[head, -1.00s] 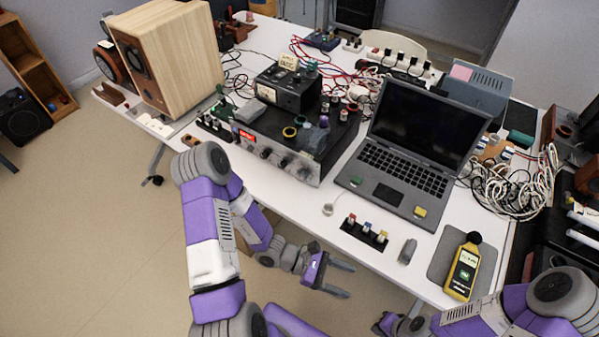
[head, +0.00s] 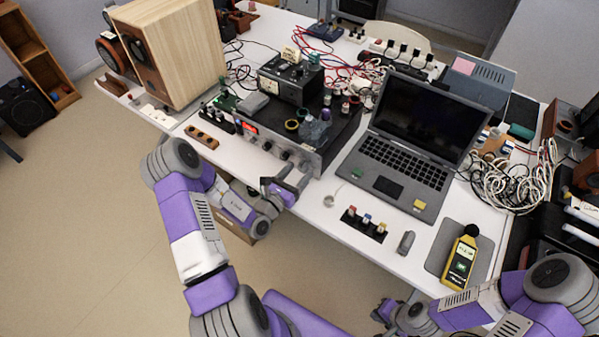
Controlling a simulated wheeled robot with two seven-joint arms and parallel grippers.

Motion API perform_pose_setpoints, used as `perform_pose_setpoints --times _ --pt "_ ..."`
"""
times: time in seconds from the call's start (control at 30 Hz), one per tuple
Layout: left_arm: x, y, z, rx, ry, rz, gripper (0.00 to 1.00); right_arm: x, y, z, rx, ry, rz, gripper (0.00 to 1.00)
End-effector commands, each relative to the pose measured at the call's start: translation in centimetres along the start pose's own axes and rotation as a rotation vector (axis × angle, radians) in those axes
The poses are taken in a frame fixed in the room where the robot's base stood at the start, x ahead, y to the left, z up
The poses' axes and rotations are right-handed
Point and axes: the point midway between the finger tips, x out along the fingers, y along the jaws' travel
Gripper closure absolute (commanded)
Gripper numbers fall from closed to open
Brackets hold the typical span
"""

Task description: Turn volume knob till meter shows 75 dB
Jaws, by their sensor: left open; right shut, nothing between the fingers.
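The amplifier (head: 318,158) is a dark box with a silver front panel, a red lit display (head: 247,128) and a row of knobs (head: 285,155); I cannot tell which is the volume knob. My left gripper (head: 294,178) is open at the right part of this panel, close to the rightmost knobs and partly covering them. Contact cannot be made out. The yellow sound meter (head: 460,265) lies on a grey mat (head: 437,259) at the table's front right; its reading is too small to read. My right gripper (head: 384,312) is shut and empty, low in front of the table edge.
A large wooden speaker (head: 172,50) stands at the back left. An open laptop (head: 405,165) is right of the amplifier. A black strip with coloured switches (head: 364,222) lies in front of it. Cables (head: 515,180) crowd the right side. A brown block (head: 201,136) lies left of the amplifier.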

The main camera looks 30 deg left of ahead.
Motion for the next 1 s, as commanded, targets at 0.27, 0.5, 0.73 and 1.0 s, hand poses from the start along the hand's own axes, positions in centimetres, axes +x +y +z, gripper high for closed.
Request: perform_pose_setpoints --times 0.27,0.5,0.73,1.0 --pt "1.5 -0.1 0.0 -0.002 0.001 -0.001 0.36 0.3 0.1 0.0 0.0 0.0 0.0 1.0" --pt "1.5 -0.1 0.0 -0.002 0.001 -0.001 0.46 0.2 0.1 0.0 0.0 0.0 0.0 1.0" --pt "1.5 -0.1 0.0 -0.002 0.001 -0.001 0.81 0.2 0.1 0.0 0.0 0.0 0.0 1.0" --pt "1.5 -0.2 0.2 0.087 0.004 -0.004 0.91 -0.9 -0.3 0.0 0.0 0.0 0.0 1.0"
